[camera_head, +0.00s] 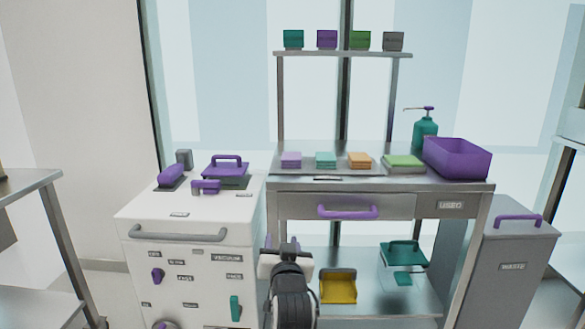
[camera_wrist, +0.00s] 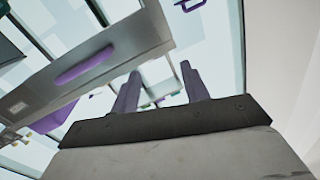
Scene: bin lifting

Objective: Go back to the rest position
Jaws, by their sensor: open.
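My gripper (camera_head: 283,243) is in front of the gap between the white cabinet and the metal table, low in the head view. In the wrist view my gripper (camera_wrist: 160,70) shows two purple fingers spread well apart, with nothing between them. The picture there is tilted. The metal drawer (camera_head: 400,206) with its purple handle (camera_head: 348,211) is closed, and my gripper is apart from it. The handle also shows in the wrist view (camera_wrist: 85,66). The purple bin (camera_head: 457,158) stands on the table's right end.
The white cabinet (camera_head: 190,215) stands close at left with a purple-handled lid (camera_head: 226,168) on top. The metal table (camera_head: 380,183) holds colored stacks and a teal pump bottle (camera_head: 425,135). A yellow tray (camera_head: 338,288) is on the lower shelf. A grey waste bin (camera_head: 512,262) stands right.

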